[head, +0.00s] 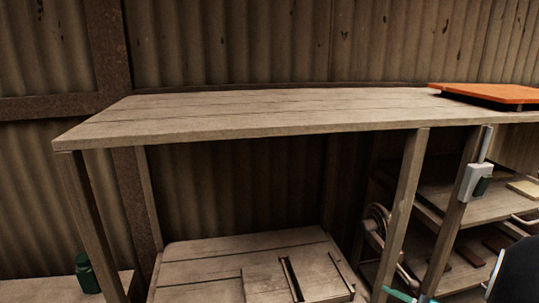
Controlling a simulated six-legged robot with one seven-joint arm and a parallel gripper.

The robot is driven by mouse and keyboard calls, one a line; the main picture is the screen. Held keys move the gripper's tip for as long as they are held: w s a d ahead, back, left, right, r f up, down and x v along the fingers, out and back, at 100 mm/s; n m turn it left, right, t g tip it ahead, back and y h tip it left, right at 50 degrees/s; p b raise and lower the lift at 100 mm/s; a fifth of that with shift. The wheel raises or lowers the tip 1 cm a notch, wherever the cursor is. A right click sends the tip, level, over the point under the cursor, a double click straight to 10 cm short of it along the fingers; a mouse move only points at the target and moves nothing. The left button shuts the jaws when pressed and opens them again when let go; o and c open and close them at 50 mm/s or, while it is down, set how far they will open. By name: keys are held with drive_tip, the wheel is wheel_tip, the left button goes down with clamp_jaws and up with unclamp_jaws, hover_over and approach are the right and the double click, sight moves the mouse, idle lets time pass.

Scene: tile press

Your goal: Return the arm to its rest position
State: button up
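A dark rounded shape with a pale and teal edge cuts into the bottom right corner of the head view; it appears to be part of my arm. Small teal pieces show beside it at the bottom edge. I cannot make out any gripper fingers, so whether my gripper is open or holds something is hidden.
A wooden workbench (240,112) with a bare top stands ahead. An orange plate (490,93) lies at its right end. A pale box (475,182) is on a right post. Below are a lower shelf (215,258), a wheel (376,228) and a green bottle (86,273).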

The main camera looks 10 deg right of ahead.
drive_tip(key=s+a+r+n+g, duration=0.1)
drive_tip(key=s+a+n+g, duration=0.2)
drive_tip(key=a+n+g, duration=0.5)
drive_tip(key=s+a+r+n+g, duration=0.25)
drive_tip(key=a+n, duration=0.25)
drive_tip(key=a, duration=0.5)
drive_tip(key=s+r+n+t+h, duration=0.1)
drive_tip(key=s+r+n+h, duration=0.2)
drive_tip(key=r+n+h, duration=0.3)
drive_tip(key=n+h, duration=0.2)
drive_tip(key=n, duration=0.1)
drive_tip(key=shift+a+t, duration=0.35)
drive_tip(key=shift+a, duration=0.05)
drive_tip(key=shift+d+f, duration=0.1)
drive_tip(key=shift+d, duration=0.1)
